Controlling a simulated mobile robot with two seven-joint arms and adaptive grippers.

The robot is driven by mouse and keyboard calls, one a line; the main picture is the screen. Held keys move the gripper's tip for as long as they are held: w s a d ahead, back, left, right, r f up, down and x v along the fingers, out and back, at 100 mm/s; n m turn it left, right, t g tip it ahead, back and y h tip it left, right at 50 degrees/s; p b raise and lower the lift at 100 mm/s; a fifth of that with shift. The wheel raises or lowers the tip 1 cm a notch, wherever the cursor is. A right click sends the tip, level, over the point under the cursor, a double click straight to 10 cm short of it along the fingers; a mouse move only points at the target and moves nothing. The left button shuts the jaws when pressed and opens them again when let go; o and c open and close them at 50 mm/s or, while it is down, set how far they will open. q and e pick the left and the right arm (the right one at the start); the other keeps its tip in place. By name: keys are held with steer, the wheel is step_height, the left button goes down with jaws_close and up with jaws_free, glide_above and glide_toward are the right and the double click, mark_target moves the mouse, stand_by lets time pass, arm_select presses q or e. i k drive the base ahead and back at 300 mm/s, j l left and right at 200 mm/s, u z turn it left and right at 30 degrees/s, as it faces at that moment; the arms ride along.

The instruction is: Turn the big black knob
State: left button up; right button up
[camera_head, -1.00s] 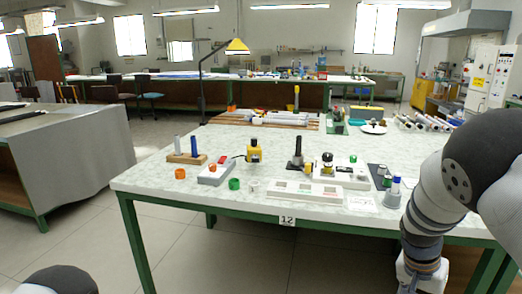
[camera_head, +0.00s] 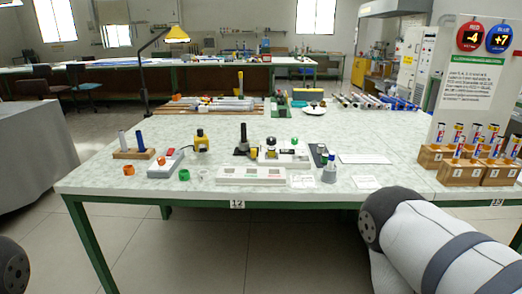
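A white panel device (camera_head: 294,156) stands on the table, with a round dark knob-like part (camera_head: 270,143) on its left and a green part on its right. The dark part is small here, and I cannot tell for sure that it is the big black knob. A black upright post on a dark base (camera_head: 243,140) stands just left of it. Neither gripper shows. A dark rounded piece of my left arm is at the lower left edge. My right arm crosses the lower right, in front of the table edge and apart from the device.
Wooden blocks (camera_head: 460,172) with upright rods stand right, before a white sign board (camera_head: 480,60).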

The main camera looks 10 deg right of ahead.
mark_target(271, 141)
steer(key=i+l+z, duration=0.95)
steer(key=i+j+u, duration=0.5)
steer(key=j, duration=0.2)
steer(key=k, duration=0.25)
